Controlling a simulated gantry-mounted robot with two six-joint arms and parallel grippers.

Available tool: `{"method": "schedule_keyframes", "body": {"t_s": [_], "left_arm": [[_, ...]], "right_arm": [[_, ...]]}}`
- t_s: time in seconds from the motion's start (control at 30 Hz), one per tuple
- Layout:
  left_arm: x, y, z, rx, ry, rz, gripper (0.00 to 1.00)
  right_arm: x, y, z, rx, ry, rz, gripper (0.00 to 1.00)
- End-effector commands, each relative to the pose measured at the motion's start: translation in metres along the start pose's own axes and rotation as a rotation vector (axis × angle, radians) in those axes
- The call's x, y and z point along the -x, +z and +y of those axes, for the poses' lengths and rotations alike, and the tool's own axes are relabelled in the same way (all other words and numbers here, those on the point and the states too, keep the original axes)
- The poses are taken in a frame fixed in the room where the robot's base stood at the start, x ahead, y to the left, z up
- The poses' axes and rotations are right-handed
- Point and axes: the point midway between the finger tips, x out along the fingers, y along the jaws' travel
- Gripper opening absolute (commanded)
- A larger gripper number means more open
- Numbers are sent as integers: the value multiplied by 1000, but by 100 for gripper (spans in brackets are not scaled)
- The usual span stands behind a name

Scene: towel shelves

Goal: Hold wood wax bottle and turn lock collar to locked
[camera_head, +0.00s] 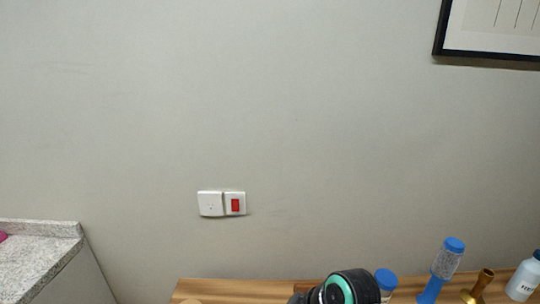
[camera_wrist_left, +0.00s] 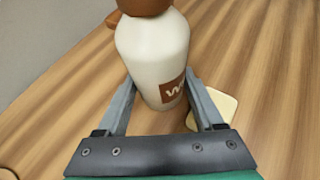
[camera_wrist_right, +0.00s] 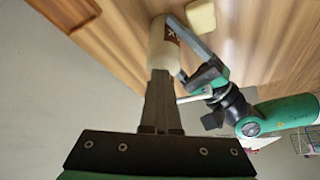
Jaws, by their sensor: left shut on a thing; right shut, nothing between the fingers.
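The wood wax bottle (camera_wrist_left: 152,50) is cream white with a brown label. It stands on the wooden table in the left wrist view, with its brown top (camera_wrist_left: 145,5) cut off by the frame edge. My left gripper (camera_wrist_left: 160,88) is shut around the bottle's body, one finger on each side. In the right wrist view the bottle (camera_wrist_right: 163,48) shows beside a left gripper finger; its brown top is not visible there. My right gripper (camera_wrist_right: 160,75) is shut and empty, its tips overlapping the bottle in view; contact cannot be told. The collar's lock position cannot be read.
A cream block (camera_wrist_left: 213,108) lies on the table beside the bottle. The wall is behind the wooden table (camera_head: 230,288).

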Motion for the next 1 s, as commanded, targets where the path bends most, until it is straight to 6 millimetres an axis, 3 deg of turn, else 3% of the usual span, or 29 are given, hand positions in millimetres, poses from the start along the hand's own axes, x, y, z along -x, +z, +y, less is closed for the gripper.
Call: {"method": "schedule_keyframes", "body": {"t_s": [0.4,1.0], "left_arm": [[-1,0,-2,-1,-4,1,38],[-1,0,-2,-1,-5,1,38]], "right_arm": [[-1,-1,-11,3,-4,1,0],[2,4,-13,2,-3,1,0]]}}
